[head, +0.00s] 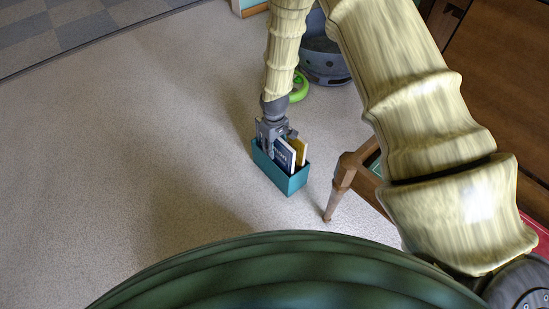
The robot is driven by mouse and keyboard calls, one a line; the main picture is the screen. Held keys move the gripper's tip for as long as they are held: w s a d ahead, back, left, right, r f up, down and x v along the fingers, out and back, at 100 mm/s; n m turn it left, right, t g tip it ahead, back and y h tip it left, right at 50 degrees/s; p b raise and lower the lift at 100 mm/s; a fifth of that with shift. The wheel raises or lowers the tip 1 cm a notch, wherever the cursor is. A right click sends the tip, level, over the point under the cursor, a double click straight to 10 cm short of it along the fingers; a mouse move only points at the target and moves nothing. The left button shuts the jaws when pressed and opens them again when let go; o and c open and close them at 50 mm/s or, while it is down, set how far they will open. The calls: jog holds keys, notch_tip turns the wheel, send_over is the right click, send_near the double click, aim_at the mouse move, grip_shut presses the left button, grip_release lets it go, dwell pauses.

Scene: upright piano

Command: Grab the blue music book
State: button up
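A dark blue book (284,154) with pale lettering and a white edge stands upright in a teal box (291,185) on the floor. A yellow book (299,149) stands beside it on the right in the same box. My gripper (279,138) points down at the box, with its fingers at the top of the books. One finger lies in front of the blue book's left part. The other finger is partly hidden, so I cannot tell whether the gripper is open or shut on the book.
A wooden stool or bench leg (340,188) stands close to the right of the box. A green ring-shaped object (299,89) and a dark grey round tub (325,65) are behind it. The carpet (150,130) to the left is clear.

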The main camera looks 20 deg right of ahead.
jog(key=shift+c, duration=0.3)
grip_shut()
